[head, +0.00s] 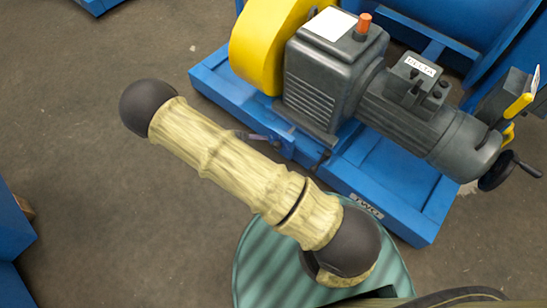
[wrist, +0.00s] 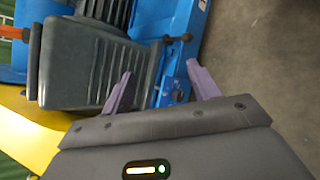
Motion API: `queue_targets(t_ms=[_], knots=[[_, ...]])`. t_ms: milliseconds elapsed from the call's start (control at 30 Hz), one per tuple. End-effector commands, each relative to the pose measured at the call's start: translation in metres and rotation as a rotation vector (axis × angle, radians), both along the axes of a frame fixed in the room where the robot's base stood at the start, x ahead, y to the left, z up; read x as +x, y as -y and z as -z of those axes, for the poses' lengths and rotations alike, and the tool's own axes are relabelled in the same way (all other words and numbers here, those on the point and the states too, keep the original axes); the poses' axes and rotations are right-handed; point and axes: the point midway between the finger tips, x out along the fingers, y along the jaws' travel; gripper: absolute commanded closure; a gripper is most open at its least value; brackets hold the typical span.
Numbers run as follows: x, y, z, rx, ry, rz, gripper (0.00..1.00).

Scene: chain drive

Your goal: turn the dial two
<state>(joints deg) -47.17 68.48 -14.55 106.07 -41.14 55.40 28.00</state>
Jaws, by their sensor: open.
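A dark round handwheel (head: 497,170) with a crank handle sits at the far right of the head view, at the end of the grey motor. I cannot tell whether it is dial two. A small white label (head: 367,205), perhaps reading TWO, is on the blue base's near edge. In the wrist view, a small dark round part (wrist: 180,96) sits on the blue frame between my fingers, with a dark lever (wrist: 178,39) beyond it. My gripper (wrist: 160,68) is open and empty, with purple fingers over the blue frame beside the gearbox. In the head view my arm partly hides it.
The grey gearbox (head: 325,75) carries an orange cap (head: 363,22) and stands next to a yellow guard (head: 262,45). The grey motor (head: 420,120) extends right on the blue base (head: 400,200). Bare floor (head: 110,220) lies left. A blue structure (head: 12,235) stands at the left edge.

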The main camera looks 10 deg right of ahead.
Motion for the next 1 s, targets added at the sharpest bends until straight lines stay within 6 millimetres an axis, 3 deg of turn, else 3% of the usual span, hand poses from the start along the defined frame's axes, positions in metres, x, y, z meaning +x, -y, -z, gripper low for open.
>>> queue_targets(t_ms=[33, 400, 500, 667, 1000], knots=[[0.001, -0.004, 0.037, -0.047, 0.002, -0.045, 0.40], [0.016, -0.037, 0.181, -0.352, 0.100, -0.387, 0.40], [0.019, -0.047, 0.212, -0.418, 0.137, -0.476, 0.40], [0.021, -0.058, 0.237, -0.475, 0.176, -0.564, 0.40], [0.021, -0.060, 0.236, -0.483, 0.182, -0.576, 0.40]])
